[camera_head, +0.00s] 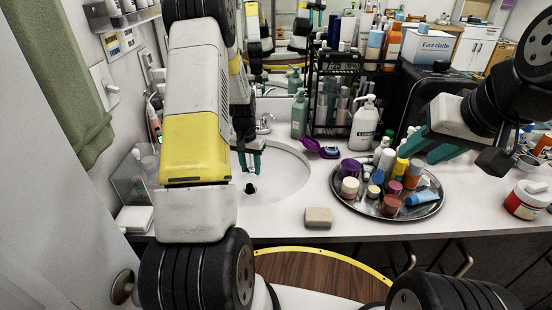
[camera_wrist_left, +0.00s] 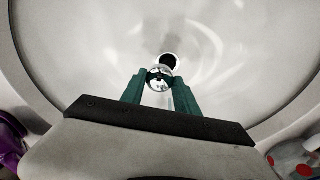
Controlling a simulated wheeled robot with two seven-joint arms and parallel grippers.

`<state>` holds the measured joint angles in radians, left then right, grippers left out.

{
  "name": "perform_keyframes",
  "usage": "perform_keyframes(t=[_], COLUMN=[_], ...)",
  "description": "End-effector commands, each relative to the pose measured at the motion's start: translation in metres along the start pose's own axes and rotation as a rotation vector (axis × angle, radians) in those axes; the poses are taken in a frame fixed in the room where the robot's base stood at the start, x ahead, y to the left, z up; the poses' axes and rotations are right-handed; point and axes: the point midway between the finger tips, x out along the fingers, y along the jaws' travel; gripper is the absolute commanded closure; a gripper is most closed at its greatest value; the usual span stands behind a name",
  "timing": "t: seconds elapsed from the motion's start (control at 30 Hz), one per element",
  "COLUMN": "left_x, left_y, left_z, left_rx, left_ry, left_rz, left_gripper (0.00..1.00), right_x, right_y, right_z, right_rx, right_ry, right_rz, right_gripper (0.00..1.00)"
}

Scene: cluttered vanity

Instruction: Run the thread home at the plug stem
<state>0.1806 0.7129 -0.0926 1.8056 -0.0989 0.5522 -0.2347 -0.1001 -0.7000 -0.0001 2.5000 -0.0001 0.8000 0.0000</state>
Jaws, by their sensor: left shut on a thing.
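The sink basin (camera_head: 285,181) is white and set into the counter. My left gripper (camera_head: 250,165) is over the basin, pointing down. In the left wrist view its green fingers (camera_wrist_left: 160,88) are shut on a shiny chrome plug (camera_wrist_left: 159,77). The plug's stem underneath is hidden, so I cannot see its thread. The dark drain hole (camera_wrist_left: 170,61) shows just past the plug, partly covered by it; in the head view the dark drain (camera_head: 250,188) lies below the fingertips. My right gripper (camera_head: 438,146) is above the counter at right, its fingertip gap unclear.
A round tray (camera_head: 432,209) crowded with small bottles and jars stands right of the basin. A soap bar (camera_head: 318,218) lies at the counter's front edge. A pump bottle (camera_head: 363,127) and a black rack (camera_head: 345,65) stand behind. A red-and-white jar (camera_head: 527,200) is at far right.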

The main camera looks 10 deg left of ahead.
Motion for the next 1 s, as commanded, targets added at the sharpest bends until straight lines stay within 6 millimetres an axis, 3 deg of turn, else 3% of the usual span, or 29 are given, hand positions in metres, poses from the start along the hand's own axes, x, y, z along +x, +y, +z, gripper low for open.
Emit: perform_keyframes(t=[0.17,0.53,1.0], left_x=[-0.003,-0.004,0.026], left_y=[-0.015,-0.016,-0.017], left_z=[-0.008,-0.008,-0.006], left_rx=[0.005,0.004,0.004], left_ry=[-0.042,-0.046,-0.047], left_rz=[-0.030,-0.031,-0.030], left_gripper=[1.00,1.00,1.00], right_x=[0.000,0.000,0.000], right_y=[0.000,0.000,0.000], right_z=[0.000,0.000,0.000], right_rx=[0.000,0.000,0.000], right_ry=[0.000,0.000,0.000], right_rz=[0.000,0.000,0.000], right_gripper=[0.61,0.61,0.61])
